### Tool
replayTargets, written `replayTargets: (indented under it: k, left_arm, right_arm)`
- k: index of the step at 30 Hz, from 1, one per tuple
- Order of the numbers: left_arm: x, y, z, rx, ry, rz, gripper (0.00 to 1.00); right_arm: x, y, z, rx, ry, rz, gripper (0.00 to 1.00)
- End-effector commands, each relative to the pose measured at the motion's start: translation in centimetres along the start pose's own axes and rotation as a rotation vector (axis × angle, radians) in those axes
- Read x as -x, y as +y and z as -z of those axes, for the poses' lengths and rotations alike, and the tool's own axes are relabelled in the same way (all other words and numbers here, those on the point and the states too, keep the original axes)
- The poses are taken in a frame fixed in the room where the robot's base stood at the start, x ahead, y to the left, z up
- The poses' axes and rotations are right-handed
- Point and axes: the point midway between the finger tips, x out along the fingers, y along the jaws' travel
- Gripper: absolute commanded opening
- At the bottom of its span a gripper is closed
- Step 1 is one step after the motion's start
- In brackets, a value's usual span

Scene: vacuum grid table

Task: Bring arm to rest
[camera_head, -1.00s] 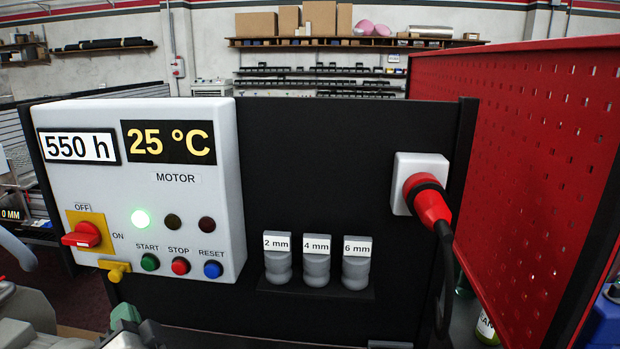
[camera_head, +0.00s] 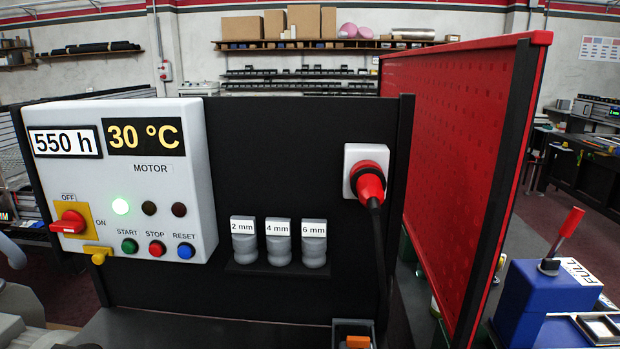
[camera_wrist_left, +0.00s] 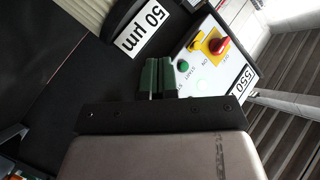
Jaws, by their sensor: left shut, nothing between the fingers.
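My left gripper (camera_wrist_left: 157,78) shows in the left wrist view as two green fingers side by side, shut and empty. Beyond its tips are a black surface and the white control box (camera_wrist_left: 212,58), which looks tilted there. In the head view the gripper is not visible; only grey parts of my left arm show at the lower left edge. My right gripper is in neither view.
A black panel (camera_head: 290,140) carries a socket with a red plug (camera_head: 369,182) and blocks marked 2 mm, 4 mm and 6 mm. A red perforated board (camera_head: 450,150) stands right of it. A blue device with a red lever (camera_head: 545,285) is at lower right. A 50 µm label (camera_wrist_left: 143,28) shows in the wrist view.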

Motion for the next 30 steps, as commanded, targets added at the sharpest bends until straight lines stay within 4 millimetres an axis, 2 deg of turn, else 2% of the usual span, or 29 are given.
replayTargets:
  k: [1, 5, 9, 15, 20, 26, 30]
  left_arm:
    - [0.8, 1.0, -1.5, 0.018, -0.044, -0.065, 0.0]
    - [3.6, 3.9, -5.2, 0.07, -0.179, -0.258, 0.0]
    - [7.7, 6.7, -8.9, 0.101, -0.334, -0.474, 0.0]
    - [13.6, 9.1, -12.4, 0.104, -0.516, -0.722, 0.0]
    - [18.2, 10.0, -14.4, 0.084, -0.642, -0.893, 0.0]
    - [16.1, 13.8, -16.9, 0.075, -0.664, -0.9, 0.0]
    - [14.8, 16.7, -19.3, 0.067, -0.677, -0.904, 0.0]
  right_arm:
    - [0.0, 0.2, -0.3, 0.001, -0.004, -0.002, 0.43]
    - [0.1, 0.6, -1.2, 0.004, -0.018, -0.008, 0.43]
    - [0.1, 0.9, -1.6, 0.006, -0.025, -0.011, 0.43]
    - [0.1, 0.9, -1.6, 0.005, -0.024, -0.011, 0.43]
    - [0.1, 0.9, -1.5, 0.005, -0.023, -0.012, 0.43]
    - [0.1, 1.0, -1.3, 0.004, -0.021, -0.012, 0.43]
    - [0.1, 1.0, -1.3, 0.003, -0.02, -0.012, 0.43]
